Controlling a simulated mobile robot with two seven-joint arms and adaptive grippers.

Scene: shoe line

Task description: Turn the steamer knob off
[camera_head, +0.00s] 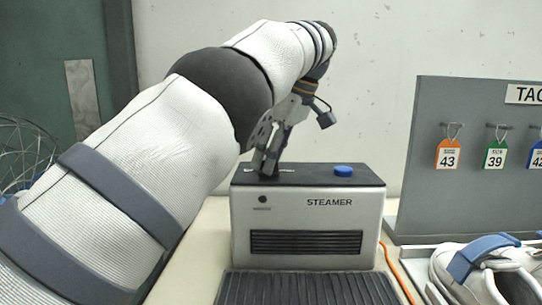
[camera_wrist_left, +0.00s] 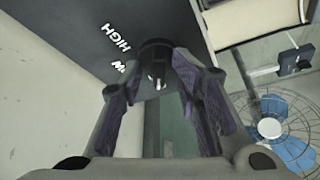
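The grey steamer (camera_head: 306,219) stands on the bench in the head view, with its dark top panel showing. In the left wrist view the black knob (camera_wrist_left: 155,48) sits on that dark panel (camera_wrist_left: 92,22), beside white "HIGH" lettering and a second, partly covered label. My left gripper (camera_head: 267,172) reaches down at the top's left end. In the left wrist view its two fingertips (camera_wrist_left: 157,72) are at either side of the knob and appear closed on it. A small white mark shows between the fingers. The knob is hidden behind the fingers in the head view. My right gripper is out of view.
A blue button (camera_head: 343,170) is on the steamer's top, right of the gripper. A black ribbed mat (camera_head: 308,289) lies in front. A grey tag board (camera_head: 428,205) and a white shoe (camera_head: 480,275) are at right. An orange cable (camera_head: 397,273) runs beside the steamer.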

